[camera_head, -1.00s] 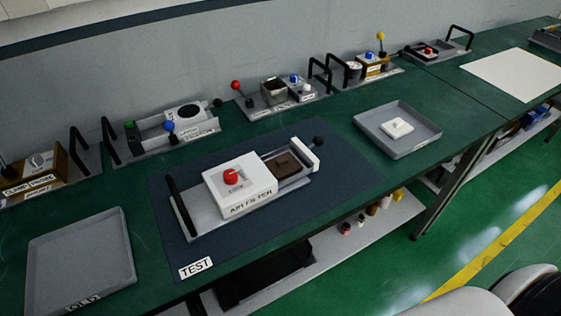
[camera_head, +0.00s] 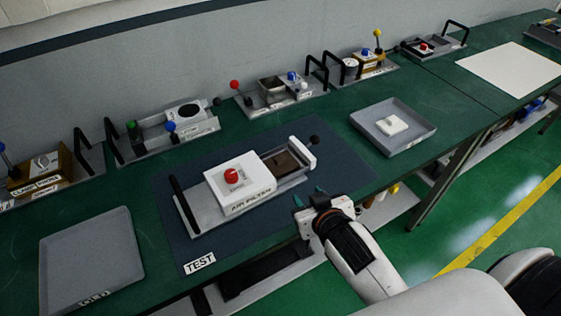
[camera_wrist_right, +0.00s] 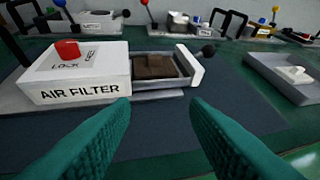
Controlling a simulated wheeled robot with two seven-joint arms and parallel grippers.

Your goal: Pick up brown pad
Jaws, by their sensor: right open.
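The brown pad (camera_head: 286,162) sits in the open slot at the right end of the air filter unit (camera_head: 239,184), beside the white box with the red knob. It also shows in the right wrist view (camera_wrist_right: 155,66), ahead of my fingers and a little left of centre. My right gripper (camera_head: 310,196) is open and empty at the front edge of the table, in front of and slightly right of the pad. Its two green fingers (camera_wrist_right: 160,122) stand apart in the right wrist view, with only the dark mat between them. My left gripper is not in view.
The unit rests on a dark mat (camera_head: 222,250) marked TEST. A grey tray (camera_head: 385,112) with a white pad (camera_head: 392,124) stands to the right. An empty grey tray (camera_head: 90,250) lies at the left. Several modules with handles and levers line the wall.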

